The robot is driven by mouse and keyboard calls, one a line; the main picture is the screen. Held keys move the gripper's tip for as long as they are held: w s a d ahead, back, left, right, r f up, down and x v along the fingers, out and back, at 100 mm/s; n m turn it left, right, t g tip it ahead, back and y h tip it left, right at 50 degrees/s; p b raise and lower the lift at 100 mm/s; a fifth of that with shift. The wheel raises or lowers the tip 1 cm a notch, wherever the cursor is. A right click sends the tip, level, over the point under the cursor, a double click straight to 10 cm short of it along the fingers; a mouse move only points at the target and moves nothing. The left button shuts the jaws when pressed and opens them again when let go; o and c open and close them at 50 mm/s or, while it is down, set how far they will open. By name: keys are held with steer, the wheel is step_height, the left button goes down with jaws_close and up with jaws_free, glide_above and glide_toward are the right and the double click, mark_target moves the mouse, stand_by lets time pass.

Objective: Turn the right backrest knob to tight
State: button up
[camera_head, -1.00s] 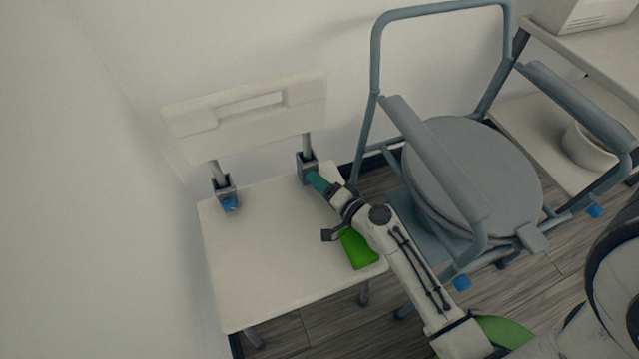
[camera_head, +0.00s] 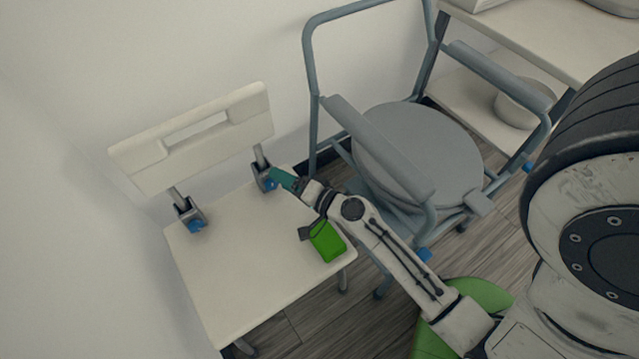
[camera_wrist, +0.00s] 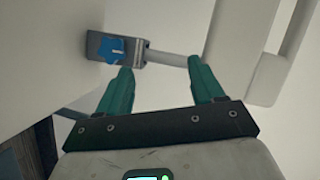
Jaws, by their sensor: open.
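The right backrest knob is blue and lobed, on a grey bracket at the foot of the right backrest post. In the head view the knob (camera_head: 272,185) is partly hidden by my gripper (camera_head: 282,177). In the wrist view the knob (camera_wrist: 110,48) shows fully at upper left, beyond the tip of the left finger. My gripper (camera_wrist: 160,80) is open and empty, its green fingers apart, with the metal post passing near the gap beyond them. The left backrest knob (camera_head: 196,225) is blue, on its own bracket. The chair's pale backrest (camera_head: 190,150) stands above both.
The white seat (camera_head: 240,270) is clear. A grey commode chair with a round lid (camera_head: 415,155) stands close to the right of my arm. A shelf with a white bowl (camera_head: 522,105) is at the far right. A wall is behind.

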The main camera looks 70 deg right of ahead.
steer(key=s+a+r, duration=0.2)
steer(key=s+r, duration=0.3)
steer(key=s, duration=0.5)
steer(key=shift+a+r, duration=0.25)
steer(key=shift+a, duration=0.15)
